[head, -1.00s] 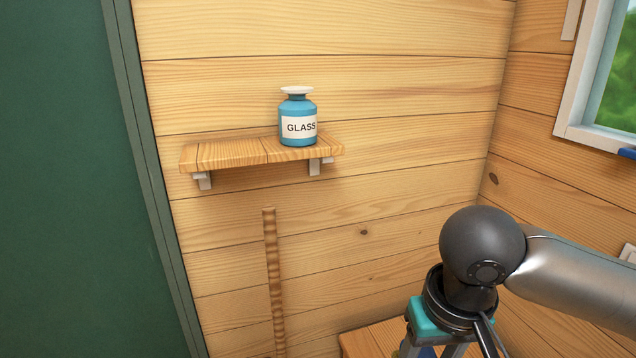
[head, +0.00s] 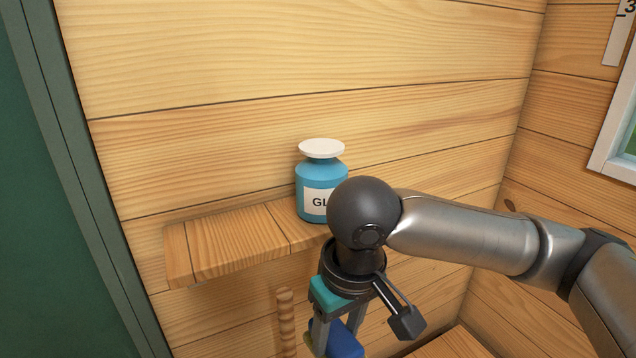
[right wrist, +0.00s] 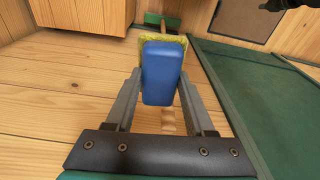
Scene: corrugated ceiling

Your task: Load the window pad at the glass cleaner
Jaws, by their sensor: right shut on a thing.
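The glass cleaner is a blue bottle (head: 309,181) with a white flared top and a "GLASS" label, partly hidden by my right arm. It stands upright on a wooden wall shelf (head: 235,240). My right gripper (head: 336,338) points down in front of the shelf, below and slightly right of the bottle. It is shut on the window pad, a blue block (head: 347,343) cut off by the bottom edge. In the right wrist view the pad's blue block (right wrist: 162,72) is between the fingers, with a yellow layer (right wrist: 170,38) beyond it. My left gripper is not in view.
A wooden stick (head: 286,318) stands below the shelf, close to my gripper; a green head shows at its far end (right wrist: 160,21). A wooden surface (head: 452,344) is low on the right. A green panel (head: 45,200) is at left. The shelf's left part is bare.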

